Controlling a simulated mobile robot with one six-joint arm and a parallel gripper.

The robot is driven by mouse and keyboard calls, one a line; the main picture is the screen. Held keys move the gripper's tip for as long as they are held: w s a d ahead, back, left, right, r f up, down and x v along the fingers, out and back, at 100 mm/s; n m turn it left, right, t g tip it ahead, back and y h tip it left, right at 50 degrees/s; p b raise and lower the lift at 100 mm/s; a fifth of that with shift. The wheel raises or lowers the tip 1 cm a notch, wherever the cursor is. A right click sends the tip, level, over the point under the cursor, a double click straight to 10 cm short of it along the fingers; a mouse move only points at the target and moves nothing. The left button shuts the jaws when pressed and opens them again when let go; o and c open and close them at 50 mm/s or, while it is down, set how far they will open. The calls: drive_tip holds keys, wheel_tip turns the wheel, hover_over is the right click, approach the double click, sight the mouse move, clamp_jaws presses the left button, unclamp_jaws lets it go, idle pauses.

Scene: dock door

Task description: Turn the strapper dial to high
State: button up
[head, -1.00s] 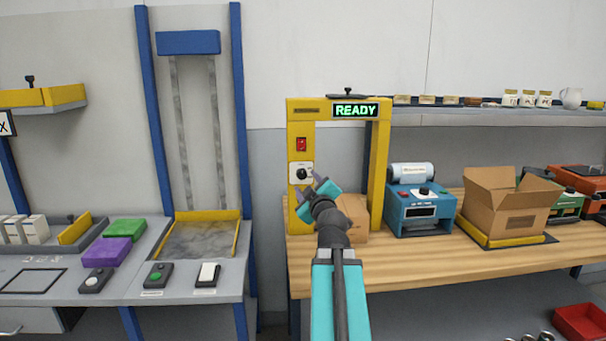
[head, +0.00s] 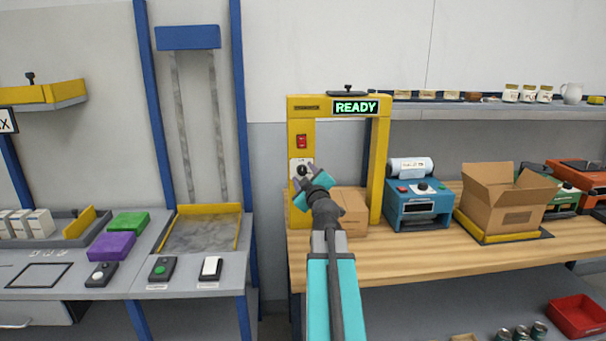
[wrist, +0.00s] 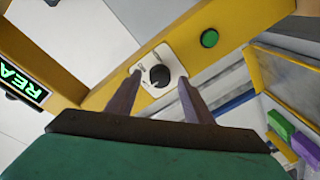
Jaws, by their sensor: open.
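The yellow strapper frame (head: 380,165) stands on the wooden bench with a lit READY display (head: 355,107). Its black dial (head: 303,171) sits on a white plate on the left post, below a red switch (head: 301,142). In the wrist view the dial (wrist: 160,75) lies just beyond and between my fingertips, on its white plate (wrist: 145,62); the plate's markings are too small to read. My gripper (head: 303,178) is open and empty in front of the dial, with its fingers (wrist: 156,92) on either side of it. I cannot tell whether they touch it.
A cardboard box (head: 348,212) sits inside the strapper's arch, behind my arm. A blue machine (head: 420,205) and an open carton (head: 505,200) stand to the right. A green button (wrist: 209,38) is on the yellow post near the dial.

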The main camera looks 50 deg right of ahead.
drive_tip(key=shift+w+d, duration=0.25)
drive_tip(key=shift+w, duration=0.15)
drive_tip(key=c, duration=1)
drive_tip(key=shift+a, duration=0.2)
drive_tip(key=shift+c, duration=0.2)
drive_tip(key=shift+d, duration=0.15)
